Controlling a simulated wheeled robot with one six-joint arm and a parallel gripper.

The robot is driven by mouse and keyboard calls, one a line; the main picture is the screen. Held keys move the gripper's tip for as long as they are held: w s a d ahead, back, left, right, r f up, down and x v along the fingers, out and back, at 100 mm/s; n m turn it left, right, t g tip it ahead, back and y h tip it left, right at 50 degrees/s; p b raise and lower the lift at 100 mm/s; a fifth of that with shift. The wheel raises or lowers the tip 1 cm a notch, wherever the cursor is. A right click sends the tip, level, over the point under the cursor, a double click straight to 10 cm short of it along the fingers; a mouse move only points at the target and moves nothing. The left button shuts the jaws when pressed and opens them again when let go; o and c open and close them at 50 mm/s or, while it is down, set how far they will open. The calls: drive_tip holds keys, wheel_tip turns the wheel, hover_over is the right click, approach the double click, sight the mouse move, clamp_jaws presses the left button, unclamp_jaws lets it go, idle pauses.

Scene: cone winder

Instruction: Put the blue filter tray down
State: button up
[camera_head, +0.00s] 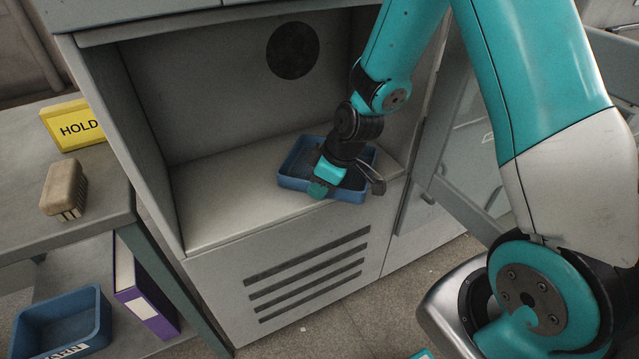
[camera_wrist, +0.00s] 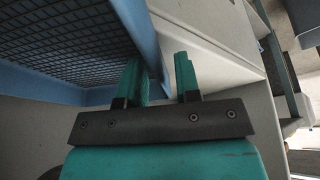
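The blue filter tray (camera_head: 293,163) sits on the floor of the open cabinet bay, near its front edge, and looks level. In the wrist view the tray's blue wall (camera_wrist: 138,22) and dark mesh bottom (camera_wrist: 60,38) show. My gripper (camera_head: 322,188) is over the tray's front wall, pointing down. In the wrist view my gripper (camera_wrist: 160,78) has its two teal fingers apart, one on each side of the wall. A gap shows between the wall and the right finger. My wrist hides part of the tray in the head view.
The cabinet bay (camera_head: 215,205) has bare floor left of the tray. A side bench holds a yellow HOLD sign (camera_head: 72,126) and a tan block (camera_head: 64,188). Below are another blue tray (camera_head: 62,318) and a purple binder (camera_head: 148,292). An open door (camera_head: 478,165) stands right.

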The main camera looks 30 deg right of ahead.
drive_tip(key=p+v, duration=0.2)
drive_tip(key=v, duration=0.9)
drive_tip(key=s+a+r+m+g, duration=0.1)
drive_tip(key=s+a+r, duration=0.5)
drive_tip(key=s, duration=0.3)
drive_tip(key=s+a+r+m+g+y, duration=0.1)
drive_tip(key=s+a+r+g, duration=0.1)
drive_tip(key=s+a+r, duration=0.4)
drive_tip(key=s+r, duration=0.1)
drive_tip(key=s, duration=0.3)
drive_tip(key=shift+s+a+r, duration=0.15)
drive_tip(key=shift+a+r, duration=0.1)
drive_tip(key=shift+a, duration=0.1)
